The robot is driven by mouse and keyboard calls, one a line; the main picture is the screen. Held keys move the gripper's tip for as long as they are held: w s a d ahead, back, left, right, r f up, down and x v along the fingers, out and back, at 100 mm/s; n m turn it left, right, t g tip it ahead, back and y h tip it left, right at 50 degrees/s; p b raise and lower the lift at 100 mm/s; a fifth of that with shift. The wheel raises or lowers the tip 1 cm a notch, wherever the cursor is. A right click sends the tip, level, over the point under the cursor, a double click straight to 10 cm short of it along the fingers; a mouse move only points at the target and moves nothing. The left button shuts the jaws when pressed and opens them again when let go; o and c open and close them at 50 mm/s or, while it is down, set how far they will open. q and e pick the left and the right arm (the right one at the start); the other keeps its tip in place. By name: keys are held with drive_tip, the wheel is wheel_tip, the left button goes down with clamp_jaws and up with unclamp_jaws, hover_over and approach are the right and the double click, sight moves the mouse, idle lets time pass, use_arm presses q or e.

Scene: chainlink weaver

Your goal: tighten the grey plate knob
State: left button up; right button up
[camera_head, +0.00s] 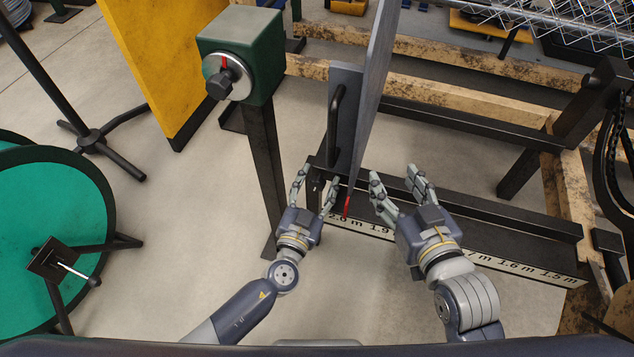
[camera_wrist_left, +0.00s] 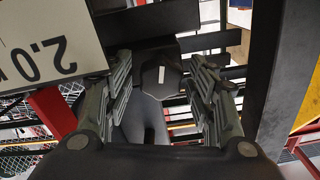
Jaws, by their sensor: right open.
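The grey plate (camera_head: 372,85) stands upright with a black bar handle (camera_head: 335,125) on its left face. Its red pointer (camera_head: 347,205) hangs over the scale strip. In the left wrist view a dark six-sided knob (camera_wrist_left: 158,78) with a white mark lies between my fingers, seemingly at or beyond their tips; contact cannot be told. In the head view I cannot make out this knob clearly. My left gripper (camera_head: 317,178) is open below the plate's handle, and its fingers also show in the left wrist view (camera_wrist_left: 163,62). My right gripper (camera_head: 396,186) is open, right of the pointer.
A green box (camera_head: 262,50) on a post, with a black knob (camera_head: 220,84) on a silver dial, stands left of the plate. A yellow panel (camera_head: 160,55) is behind it. The scale strip (camera_head: 520,266) and dark rails (camera_head: 450,120) lie to the right.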

use_arm(q)
drive_tip(key=v, duration=1.2)
use_arm(e)
drive_tip(key=shift+c, duration=0.2)
